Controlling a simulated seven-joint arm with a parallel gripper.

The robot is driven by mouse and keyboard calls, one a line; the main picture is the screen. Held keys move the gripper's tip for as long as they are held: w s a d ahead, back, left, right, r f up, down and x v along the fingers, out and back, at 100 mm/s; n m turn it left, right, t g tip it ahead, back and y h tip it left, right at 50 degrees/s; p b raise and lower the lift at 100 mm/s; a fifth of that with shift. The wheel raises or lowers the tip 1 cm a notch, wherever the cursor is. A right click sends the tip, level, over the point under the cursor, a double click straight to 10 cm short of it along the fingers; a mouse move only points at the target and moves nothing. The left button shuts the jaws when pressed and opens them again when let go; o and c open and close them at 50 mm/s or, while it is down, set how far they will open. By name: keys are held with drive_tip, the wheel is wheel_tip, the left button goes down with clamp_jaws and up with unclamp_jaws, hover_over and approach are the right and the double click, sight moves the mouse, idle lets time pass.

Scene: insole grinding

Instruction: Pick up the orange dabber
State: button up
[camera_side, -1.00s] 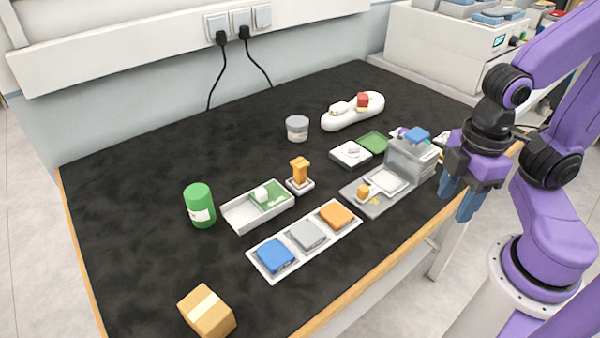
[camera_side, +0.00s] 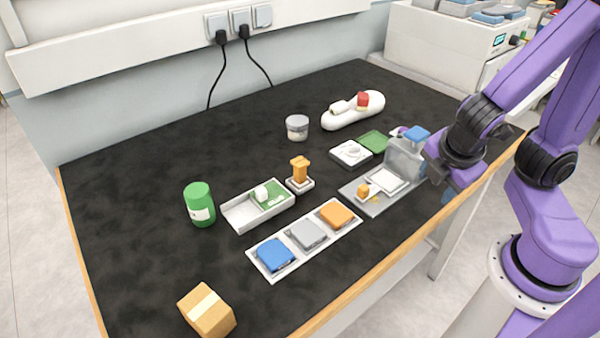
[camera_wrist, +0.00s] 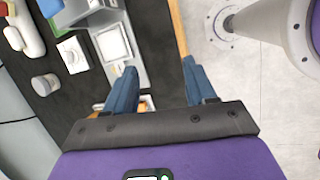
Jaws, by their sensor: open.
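The orange dabber (camera_side: 300,170) stands upright on a small white-and-dark base near the middle of the black table in the side view. My gripper (camera_side: 447,194) is at the table's right front edge, well to the right of the dabber and apart from it. I cannot make out the dabber in the wrist view.
A grey fixture (camera_side: 405,160) on a metal tray lies between my gripper and the dabber. A white tray (camera_side: 238,215) and a green can (camera_side: 199,205) are left of the dabber. A strip of coloured pads (camera_side: 307,236) lies in front. A grey-lidded jar (camera_side: 297,127) stands behind.

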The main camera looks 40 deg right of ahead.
drive_tip(key=w+n+t+h, duration=0.2)
drive_tip(key=w+n+t, duration=0.2)
drive_tip(key=w+n, duration=0.25)
drive_tip(key=n+t+y, duration=0.5)
drive_tip(key=n+t, duration=0.2)
drive_tip(key=n, duration=0.6)
approach(295, 169)
drive_tip(key=s, duration=0.1)
drive_tip(key=s+d, duration=0.1)
drive_tip(key=s, duration=0.1)
drive_tip(key=s+d+r, duration=0.1)
drive_tip(key=s, duration=0.1)
drive_tip(key=shift+s+r, duration=0.1)
drive_tip(key=shift+s, duration=0.1)
drive_tip(key=shift+w+y, duration=0.15)
drive_tip(key=shift+y, duration=0.15)
drive_tip(key=x, duration=1.1)
drive_tip(key=shift+w+f, duration=0.25)
drive_tip(key=shift+w, duration=0.1)
drive_tip(key=shift+x, duration=2.65)
drive_tip(key=shift+a, duration=0.2)
drive_tip(key=c, duration=0.9)
